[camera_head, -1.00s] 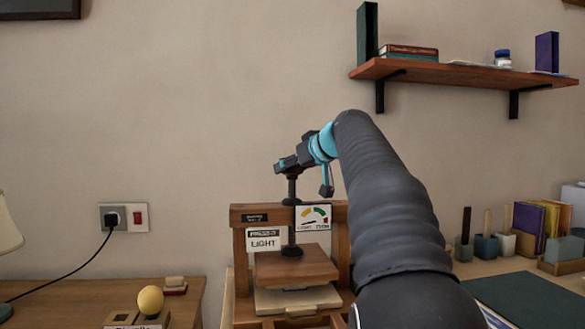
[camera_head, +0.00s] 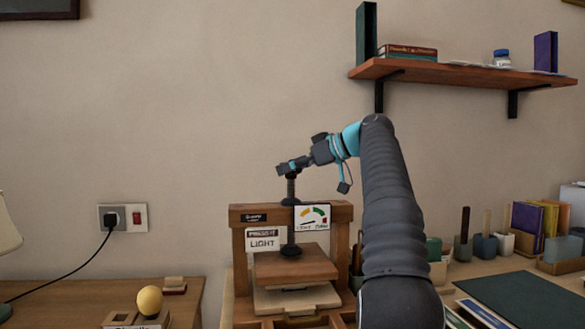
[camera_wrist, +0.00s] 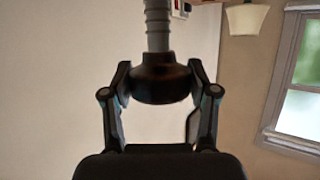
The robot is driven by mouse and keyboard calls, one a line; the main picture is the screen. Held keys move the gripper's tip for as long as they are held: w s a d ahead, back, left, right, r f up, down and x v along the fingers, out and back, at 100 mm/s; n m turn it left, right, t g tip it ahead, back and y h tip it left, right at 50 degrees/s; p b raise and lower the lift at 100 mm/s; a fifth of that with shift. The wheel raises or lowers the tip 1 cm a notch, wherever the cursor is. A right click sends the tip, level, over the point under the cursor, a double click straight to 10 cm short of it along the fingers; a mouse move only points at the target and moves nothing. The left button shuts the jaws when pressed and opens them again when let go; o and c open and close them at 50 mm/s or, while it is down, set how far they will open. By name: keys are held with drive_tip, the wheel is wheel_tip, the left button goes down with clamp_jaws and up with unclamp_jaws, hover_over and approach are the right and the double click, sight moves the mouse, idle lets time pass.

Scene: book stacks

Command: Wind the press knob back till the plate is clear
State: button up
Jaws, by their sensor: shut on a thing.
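The press (camera_head: 340,240) is a wooden frame with a dark threaded screw (camera_head: 291,189) through its top beam. My gripper (camera_wrist: 160,88) is shut on the dark round press knob (camera_wrist: 160,80) at the screw's top, one finger on each side in the wrist view. In the head view my gripper (camera_head: 291,168) hides most of the knob. The wooden press plate (camera_head: 290,264) hangs at the screw's lower end, above a pale flat stack (camera_head: 297,300). I cannot tell whether they touch.
A wall shelf (camera_head: 455,73) with books and a jar is at the upper right. The right table holds a dark mat (camera_head: 525,298), pots and books. A yellow ball (camera_head: 149,300) and a lamp (camera_head: 8,228) are at the left. The wall above the press is bare.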

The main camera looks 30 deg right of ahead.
drive_tip(key=shift+f+g, duration=0.25)
drive_tip(key=shift+g, duration=0.05)
idle(0.4)
drive_tip(key=o, duration=1.2)
drive_tip(key=shift+w+a, duration=0.1)
drive_tip(key=shift+c, duration=0.2)
drive_tip(key=shift+r, duration=0.1)
drive_tip(key=shift+r, duration=0.1)
drive_tip(key=shift+v, duration=0.75)
drive_tip(key=s+d, duration=0.9)
drive_tip(key=s, duration=0.1)
drive_tip(key=shift+r, duration=0.2)
drive_tip(key=shift+s, duration=0.15)
